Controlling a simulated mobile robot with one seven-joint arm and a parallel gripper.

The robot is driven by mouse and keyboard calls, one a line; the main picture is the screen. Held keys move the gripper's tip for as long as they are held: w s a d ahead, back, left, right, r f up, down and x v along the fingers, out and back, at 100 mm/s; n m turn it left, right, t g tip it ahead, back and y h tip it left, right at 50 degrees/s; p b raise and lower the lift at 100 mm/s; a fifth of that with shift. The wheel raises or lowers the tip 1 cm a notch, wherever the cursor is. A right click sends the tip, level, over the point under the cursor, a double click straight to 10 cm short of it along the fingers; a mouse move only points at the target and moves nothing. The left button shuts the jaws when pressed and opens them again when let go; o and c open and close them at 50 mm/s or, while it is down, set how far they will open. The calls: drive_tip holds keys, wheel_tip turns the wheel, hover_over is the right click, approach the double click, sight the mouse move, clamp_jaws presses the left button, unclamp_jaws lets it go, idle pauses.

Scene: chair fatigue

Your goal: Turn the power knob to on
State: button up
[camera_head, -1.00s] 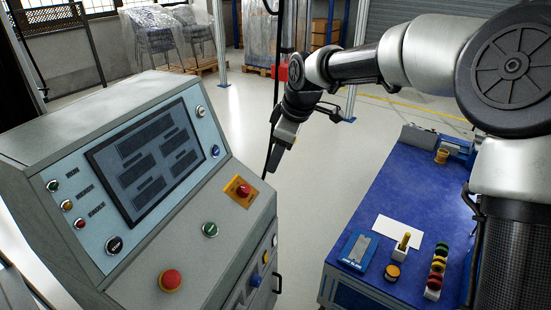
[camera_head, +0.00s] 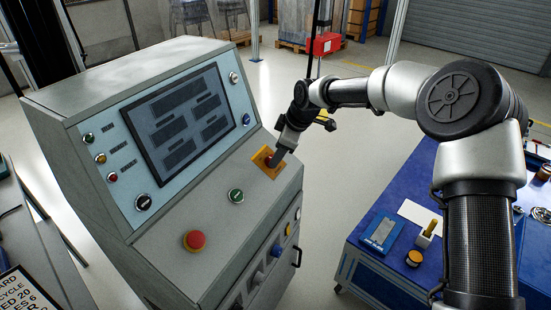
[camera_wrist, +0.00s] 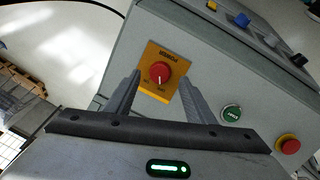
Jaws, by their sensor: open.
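The power knob is a red rotary knob (camera_wrist: 158,73) on a yellow plate (camera_wrist: 153,91) marked POWER, on the sloped panel of the grey console (camera_head: 150,235). The wrist view shows a light pointer line on the knob, toward the lower side of the plate. In the head view the yellow plate (camera_head: 261,157) shows, with the knob partly hidden by my gripper (camera_head: 276,163). My gripper also shows in the wrist view (camera_wrist: 160,78), open, its two fingers on either side of the knob. I cannot tell whether they touch it.
A green button (camera_head: 236,196) and a red mushroom button (camera_head: 194,240) sit on the same panel, near the knob. A screen (camera_head: 170,125) is on the upright face. A blue workbench (camera_head: 365,262) stands to the right, with bare floor between.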

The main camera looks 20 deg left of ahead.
drive_tip(key=shift+x, duration=1.6)
drive_tip(key=c, duration=1)
drive_tip(key=shift+r+m, duration=0.1)
drive_tip(key=shift+m, duration=0.2)
drive_tip(key=shift+a+r+m+p, duration=0.1)
drive_tip(key=shift+m+p, duration=0.45)
drive_tip(key=shift+m, duration=0.25)
drive_tip(key=m+g+p, duration=0.1)
drive_tip(key=m, duration=0.2)
drive_tip(key=shift+w+m+p, duration=0.1)
drive_tip(key=shift+m+p, duration=0.2)
drive_tip(key=m+g+p, duration=0.1)
drive_tip(key=m, duration=0.4)
drive_tip(key=shift+w+p, duration=0.15)
drive_tip(key=shift+p, duration=0.2)
drive_tip(key=shift+m, duration=0.4)
